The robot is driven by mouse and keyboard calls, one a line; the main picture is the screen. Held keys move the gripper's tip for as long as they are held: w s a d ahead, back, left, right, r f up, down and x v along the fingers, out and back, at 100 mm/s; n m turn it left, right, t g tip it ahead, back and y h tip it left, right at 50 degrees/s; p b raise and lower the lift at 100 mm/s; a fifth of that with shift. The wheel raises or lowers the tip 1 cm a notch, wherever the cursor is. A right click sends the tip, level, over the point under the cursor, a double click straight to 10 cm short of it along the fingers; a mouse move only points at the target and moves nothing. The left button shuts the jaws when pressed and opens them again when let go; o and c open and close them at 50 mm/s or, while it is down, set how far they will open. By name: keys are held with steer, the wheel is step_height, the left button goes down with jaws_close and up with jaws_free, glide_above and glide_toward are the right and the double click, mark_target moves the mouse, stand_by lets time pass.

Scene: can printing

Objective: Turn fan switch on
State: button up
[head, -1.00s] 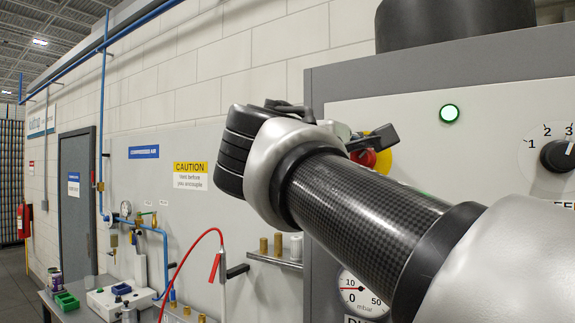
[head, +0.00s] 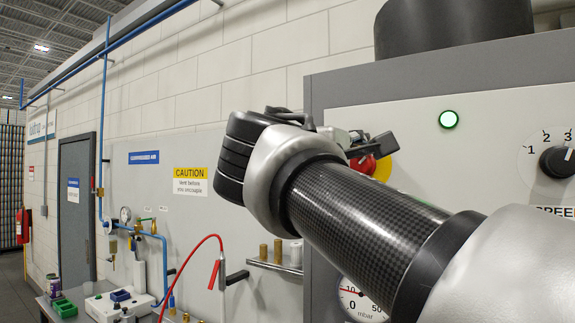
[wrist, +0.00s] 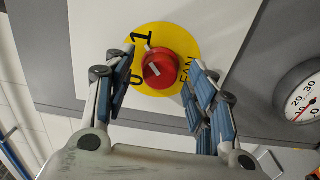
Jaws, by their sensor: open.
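The fan switch is a red knob (wrist: 158,69) on a round yellow plate (wrist: 183,38) marked 1 and FAN in the wrist view. A white line on the knob points toward the 1. In the head view, the red knob (head: 366,165) shows partly behind my gripper (head: 372,146). My gripper (wrist: 163,67) is open, with one finger on each side of the knob in the wrist view. Whether the fingers touch the knob cannot be told. The left finger covers part of the plate.
A pressure gauge (head: 362,298) is below, partly behind my arm. At the left, a bench carries green and blue bins (head: 65,308), near a red hose (head: 190,262).

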steer(key=v, duration=0.7)
steer(key=shift+s, duration=0.2)
steer(key=shift+a, duration=0.1)
steer(key=s+d+f+m+g+y+b, duration=0.1)
steer(key=s+d+f+g+y+b, duration=0.15)
steer(key=f, duration=0.75)
steer(key=s+d+f+m+g+y+b, duration=0.1)
steer(key=s+d+f+g, duration=0.15)
steer(key=f, duration=0.75)
steer(key=s+d+f+m+g+y+b, duration=0.15)
steer(key=d+f, duration=0.25)
steer(key=f, duration=0.7)
steer(key=s+a+f+m+g+y+b, duration=0.1)
steer(key=s+f+m+y, duration=0.1)
steer(key=s+f, duration=0.3)
steer(key=s+a+f+m+g+y+b, duration=0.1)
steer(key=s+f, duration=0.3)
steer(key=f, duration=0.8)
steer(key=s+a+f+m+g+y+b, duration=0.1)
steer(key=s+a+f+m+y+b, duration=0.1)
steer(key=f, duration=0.6)
steer(key=s+m+b, duration=0.1)
steer(key=s+m, duration=0.1)
steer(key=s, duration=0.1)
steer(key=shift+s+f+y, duration=0.3)
steer(key=shift+f, duration=0.05)
